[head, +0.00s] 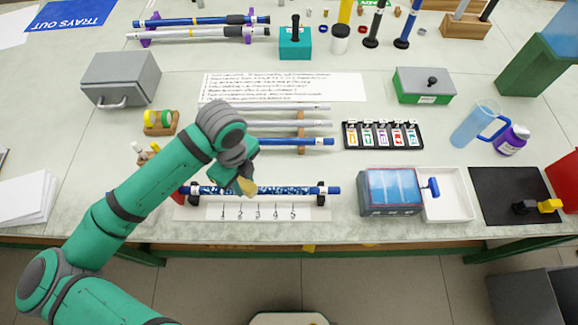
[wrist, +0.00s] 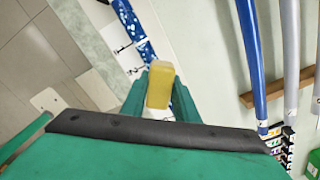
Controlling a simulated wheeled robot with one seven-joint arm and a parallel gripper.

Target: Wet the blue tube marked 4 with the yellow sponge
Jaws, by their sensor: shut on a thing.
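My gripper (head: 238,180) is shut on the yellow sponge (head: 247,187), which shows between the fingers in the wrist view (wrist: 160,84). In the head view the sponge overlaps the tube above the marks 2 and 3; I cannot tell whether it touches. A pale strip (head: 258,212) in front carries the numbers 1 to 5. I cannot read a 4 on the tube itself.
Behind lie a plain blue tube (head: 310,141) and grey rods (head: 300,123) on wooden supports. To the right are a black rack of coloured labels (head: 346,147), a blue-topped box (head: 390,210) and a white tray (head: 448,212). The table's front edge is close to the tube.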

